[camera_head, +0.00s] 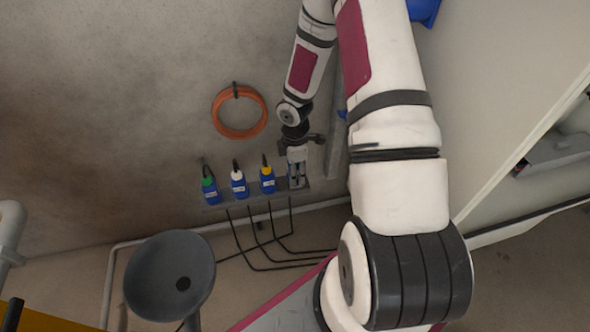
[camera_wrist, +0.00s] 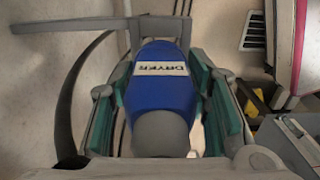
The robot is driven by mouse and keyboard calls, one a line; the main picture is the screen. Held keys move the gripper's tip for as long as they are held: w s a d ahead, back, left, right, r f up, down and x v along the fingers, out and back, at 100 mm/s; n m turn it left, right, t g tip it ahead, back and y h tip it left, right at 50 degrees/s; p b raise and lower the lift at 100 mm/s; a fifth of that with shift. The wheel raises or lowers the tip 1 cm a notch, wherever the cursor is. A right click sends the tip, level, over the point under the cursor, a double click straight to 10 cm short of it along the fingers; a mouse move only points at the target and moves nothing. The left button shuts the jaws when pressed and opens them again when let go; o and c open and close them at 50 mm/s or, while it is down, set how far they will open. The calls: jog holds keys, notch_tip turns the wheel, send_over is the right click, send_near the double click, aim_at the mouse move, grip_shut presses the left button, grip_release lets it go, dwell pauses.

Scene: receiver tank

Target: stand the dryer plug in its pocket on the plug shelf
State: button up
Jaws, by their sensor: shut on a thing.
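The dryer plug (camera_wrist: 160,92) is a blue body with a grey rounded end and a white DRYER label, seen close up in the wrist view. My gripper (camera_head: 297,174) is shut on it, with a green-lined finger on each side. In the head view my gripper is at the right end of the grey plug shelf (camera_head: 306,184) on the wall. Part of the shelf also shows at the upper left of the wrist view (camera_wrist: 60,28). The plug's far end and its pocket are hidden, so I cannot tell whether it is seated.
Three other blue plugs stand on the shelf: green-topped (camera_head: 210,190), white-topped (camera_head: 239,184) and yellow-topped (camera_head: 267,180). Dark cables (camera_head: 262,267) hang below. An orange hose coil (camera_head: 239,133) hangs above. A grey round bowl (camera_head: 165,270) stands at the lower left.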

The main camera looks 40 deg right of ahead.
jog(key=shift+f, duration=0.3)
jog(key=shift+f+b, duration=0.35)
jog(key=shift+b, duration=0.05)
jog(key=shift+f+b, duration=0.45)
jog(key=shift+f, duration=0.1)
jog(key=o, duration=1.4)
jog(key=shift+c, duration=0.2)
jog(key=shift+r, duration=0.1)
notch_tip(320, 180, up, 11)
jog(key=shift+r, duration=0.5)
